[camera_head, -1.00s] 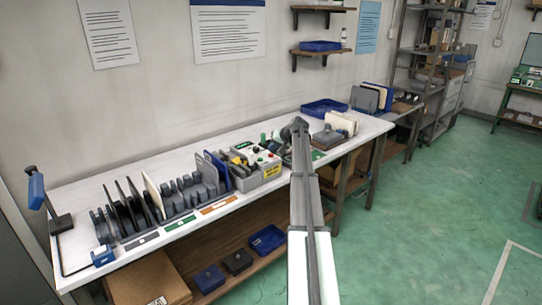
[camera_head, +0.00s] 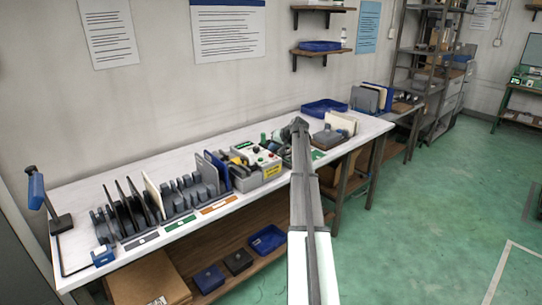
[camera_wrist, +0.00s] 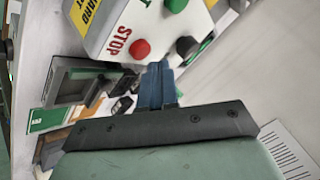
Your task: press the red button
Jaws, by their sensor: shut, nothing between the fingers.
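The red button (camera_wrist: 140,48) is a round dome on the white face of a control box (camera_wrist: 115,25), beside the word STOP in the wrist view. A green button (camera_wrist: 175,5) and a black knob (camera_wrist: 186,46) are on the same face. My gripper (camera_wrist: 157,68) has its blue fingers shut and empty. In the wrist picture their tips appear just below and right of the red button; whether they touch the box I cannot tell. In the head view the control box (camera_head: 254,154) stands on the bench, left of my arm; my fingers are hidden there.
The white bench (camera_head: 150,165) holds a rack of dark panels (camera_head: 125,205) left of the box and a blue tray (camera_head: 325,106) behind my arm. Open green floor (camera_head: 420,220) is at right.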

